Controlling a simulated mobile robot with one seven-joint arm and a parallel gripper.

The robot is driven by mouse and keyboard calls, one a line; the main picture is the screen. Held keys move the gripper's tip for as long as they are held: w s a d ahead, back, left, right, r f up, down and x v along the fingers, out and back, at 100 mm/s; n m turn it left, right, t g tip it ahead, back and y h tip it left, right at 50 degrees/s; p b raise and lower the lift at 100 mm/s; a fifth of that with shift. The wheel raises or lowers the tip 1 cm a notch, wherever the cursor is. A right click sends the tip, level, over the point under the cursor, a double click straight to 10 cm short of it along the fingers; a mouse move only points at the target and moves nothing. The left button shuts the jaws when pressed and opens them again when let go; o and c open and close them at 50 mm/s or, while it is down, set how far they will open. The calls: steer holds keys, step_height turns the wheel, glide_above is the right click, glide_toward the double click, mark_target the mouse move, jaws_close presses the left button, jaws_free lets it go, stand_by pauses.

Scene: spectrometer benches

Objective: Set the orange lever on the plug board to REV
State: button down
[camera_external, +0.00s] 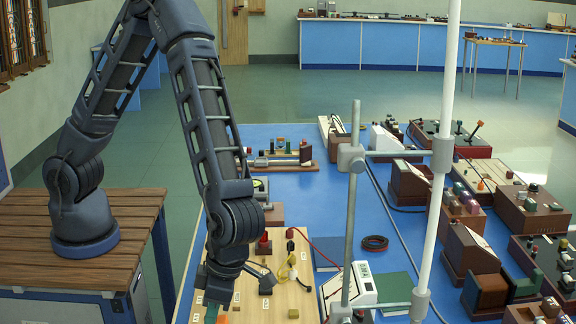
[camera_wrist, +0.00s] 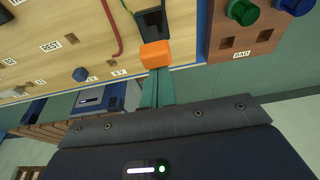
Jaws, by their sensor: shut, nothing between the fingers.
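The plug board (camera_external: 271,284) is a pale wooden panel at the lower middle of the external view; it also fills the upper left of the wrist view (camera_wrist: 70,30). The orange lever's block-shaped end (camera_wrist: 155,55) shows in the wrist view, near the board's edge, beside a dark housing (camera_wrist: 150,20). My gripper (camera_wrist: 157,72) is shut and empty, its green fingertips right at the orange end; I cannot tell whether they touch. In the external view my gripper (camera_external: 211,315) is low over the board's left part. I cannot read a REV label.
A red cable (camera_wrist: 112,28) and a blue knob (camera_wrist: 81,74) are on the board in the wrist view. A brown block with green and blue knobs (camera_wrist: 242,12) is close on the right. A metal stand (camera_external: 350,200) rises right of the board in the external view.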

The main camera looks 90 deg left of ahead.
steer(key=w+g, duration=0.3)
steer(key=g, duration=0.1)
steer(key=shift+w+r, duration=0.1)
steer(key=shift+r, duration=0.2)
stand_by(0.3)
steer(key=shift+r, duration=0.65)
steer(key=shift+s+r, duration=0.15)
steer(key=shift+s, duration=0.35)
steer(key=s+r, duration=0.1)
steer(key=s, duration=0.2)
step_height(320, 180, up, 8)
glide_above(219, 319)
steer(key=w, duration=0.4)
steer(key=shift+w+f, duration=0.1)
steer(key=shift+w, duration=0.1)
